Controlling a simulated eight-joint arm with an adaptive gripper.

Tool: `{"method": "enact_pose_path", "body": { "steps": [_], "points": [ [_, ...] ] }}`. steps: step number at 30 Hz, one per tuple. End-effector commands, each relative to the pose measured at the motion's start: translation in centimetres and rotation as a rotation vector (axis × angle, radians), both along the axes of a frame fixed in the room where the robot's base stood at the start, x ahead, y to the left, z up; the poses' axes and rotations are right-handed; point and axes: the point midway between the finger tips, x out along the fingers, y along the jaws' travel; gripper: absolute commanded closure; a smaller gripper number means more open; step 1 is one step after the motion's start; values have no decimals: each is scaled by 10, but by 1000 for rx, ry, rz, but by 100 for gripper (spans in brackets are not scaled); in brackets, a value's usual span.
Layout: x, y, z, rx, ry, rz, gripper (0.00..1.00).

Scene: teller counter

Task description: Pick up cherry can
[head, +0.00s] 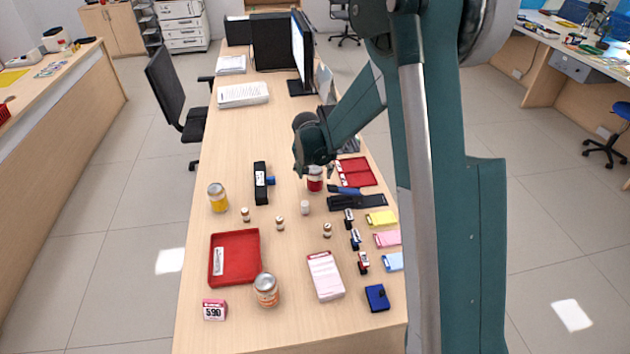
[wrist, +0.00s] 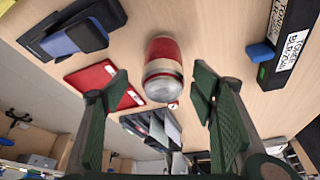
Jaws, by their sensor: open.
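The cherry can (head: 315,180) is a red can with a silver top, standing on the counter right of its middle, just below my gripper (head: 309,165) in the head view. In the wrist view the can (wrist: 163,66) is seen top end nearest, ahead of and between the two green fingers of my gripper (wrist: 160,100). The fingers are spread wide and empty, and do not appear to touch the can. My arm hides part of the counter's right side in the head view.
A black box with a blue part (head: 261,183) stands left of the can; a small white bottle (head: 305,208) is in front. A red tray (head: 372,172) and a black-blue stapler-like object (head: 357,199) lie to the right.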

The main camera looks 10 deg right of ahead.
Motion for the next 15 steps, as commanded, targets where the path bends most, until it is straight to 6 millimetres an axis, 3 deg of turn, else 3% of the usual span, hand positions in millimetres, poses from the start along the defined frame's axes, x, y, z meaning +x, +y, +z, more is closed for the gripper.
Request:
{"method": "enact_pose_path", "body": {
  "steps": [15],
  "points": [
    [16, -2, -38, 0, 0, 0, 43]
  ]
}}
